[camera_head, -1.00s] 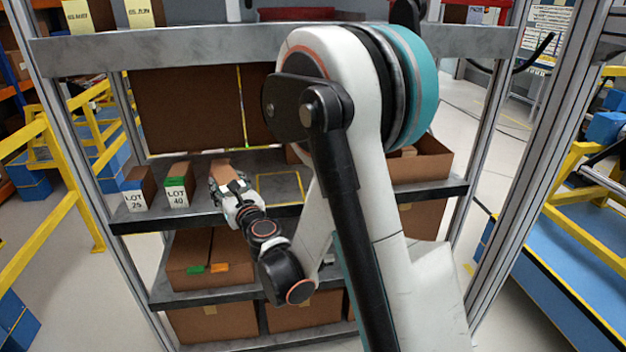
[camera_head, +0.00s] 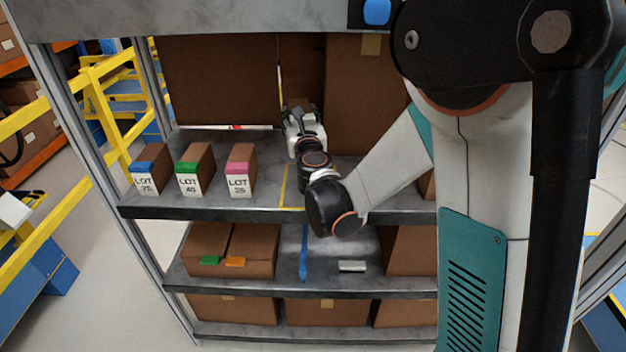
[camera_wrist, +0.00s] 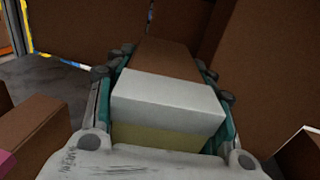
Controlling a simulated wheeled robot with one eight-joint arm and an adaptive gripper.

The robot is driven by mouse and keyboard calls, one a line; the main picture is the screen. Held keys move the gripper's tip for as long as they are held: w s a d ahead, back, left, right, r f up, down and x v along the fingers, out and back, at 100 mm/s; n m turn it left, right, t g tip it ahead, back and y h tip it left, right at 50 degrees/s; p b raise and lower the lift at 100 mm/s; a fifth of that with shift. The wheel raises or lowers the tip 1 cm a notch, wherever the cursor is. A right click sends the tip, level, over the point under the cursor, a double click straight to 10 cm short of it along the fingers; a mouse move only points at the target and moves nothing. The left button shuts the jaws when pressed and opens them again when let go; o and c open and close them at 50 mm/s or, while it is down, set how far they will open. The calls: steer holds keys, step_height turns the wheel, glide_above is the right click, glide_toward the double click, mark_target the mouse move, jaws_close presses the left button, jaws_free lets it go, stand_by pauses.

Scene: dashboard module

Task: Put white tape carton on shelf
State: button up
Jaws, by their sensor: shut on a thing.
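The white tape carton (camera_wrist: 165,60) is a brown box with a white band on the face toward the wrist camera and a yellowish label below it. My gripper (camera_wrist: 162,72) is shut on it, one finger along each side. In the head view my gripper (camera_head: 298,112) reaches over the middle shelf (camera_head: 230,212), and only a small brown part of the carton (camera_head: 297,103) shows. A yellow line (camera_head: 284,185) marks the shelf just in front of the wrist. Whether the carton touches the shelf cannot be told.
Cartons with blue (camera_head: 150,165), green (camera_head: 195,168) and pink (camera_head: 241,170) tape stand in a row to the left of my gripper. Tall brown boxes (camera_head: 222,80) stand behind, and another (camera_head: 360,95) rises close on the right. Bare shelf lies between the pink carton and my wrist.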

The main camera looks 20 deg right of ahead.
steer(key=r+h, duration=0.1)
steer(key=r, duration=0.1)
steer(key=r+m, duration=0.1)
steer(key=r, duration=0.1)
steer(key=r+h, duration=0.1)
steer(key=r, duration=0.2)
steer(key=shift+a+r+m+g+h, duration=0.1)
steer(key=shift+a+m+g+h, duration=0.2)
steer(key=shift+m, duration=0.1)
step_height(320, 180, down, 20)
steer(key=b, duration=0.7)
steer(key=shift+r+b, duration=0.2)
steer(key=shift+b, duration=0.2)
steer(key=shift+f, duration=0.15)
steer(key=o, duration=1.4)
steer(key=shift+r, duration=0.25)
steer(key=p+v, duration=0.2)
steer(key=v, duration=1)
steer(key=shift+f, duration=0.1)
